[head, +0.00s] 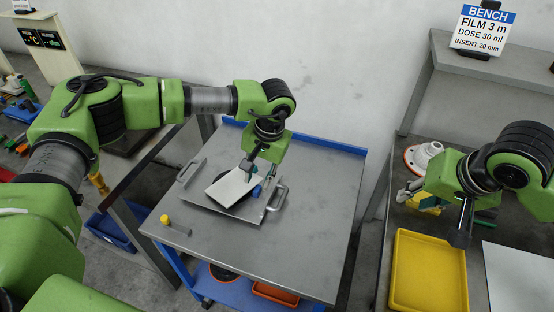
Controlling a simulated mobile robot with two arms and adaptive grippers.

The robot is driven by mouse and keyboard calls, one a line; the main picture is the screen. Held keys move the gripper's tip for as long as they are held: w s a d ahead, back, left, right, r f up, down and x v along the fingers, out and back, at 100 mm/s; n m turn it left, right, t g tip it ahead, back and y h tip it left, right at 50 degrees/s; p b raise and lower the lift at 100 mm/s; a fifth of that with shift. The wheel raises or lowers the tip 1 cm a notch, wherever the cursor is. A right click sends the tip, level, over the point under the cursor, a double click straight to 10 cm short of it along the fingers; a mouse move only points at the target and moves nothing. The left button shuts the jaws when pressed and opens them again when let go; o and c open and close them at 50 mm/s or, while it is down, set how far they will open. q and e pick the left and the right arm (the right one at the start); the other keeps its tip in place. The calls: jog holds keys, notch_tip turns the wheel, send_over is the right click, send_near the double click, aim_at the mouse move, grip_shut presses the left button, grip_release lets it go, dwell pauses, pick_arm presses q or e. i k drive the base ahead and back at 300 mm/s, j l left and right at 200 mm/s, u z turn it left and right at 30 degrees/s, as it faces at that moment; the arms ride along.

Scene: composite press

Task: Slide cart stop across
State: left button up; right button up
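A grey-topped cart (210,262) with a blue rear edge stands in the middle of the head view. A small bar with a yellow knob (166,220) is at its front left; it may be the cart stop, but I cannot be sure. A metal plate with two handles (251,212) lies on the cart, with a white sheet (229,188) over a dark round piece. My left gripper (255,172) is above the sheet's right part, away from the yellow knob; its finger opening is unclear. My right gripper (409,190) is over the right bench, partly hidden.
The right bench holds a yellow tray (428,272), a white flanged part (423,156) and a white sheet (517,278). A bench on the left has tools. A blue bin (117,232) is below on the floor. The cart's front right top is clear.

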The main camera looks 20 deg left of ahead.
aim_at(164, 219)
jog(key=k+l, duration=0.3)
jog(key=k, duration=0.15)
jog(key=k+l, duration=0.3)
jog(key=k, duration=0.2)
jog(key=k+l, duration=0.25)
jog(key=k, duration=0.2)
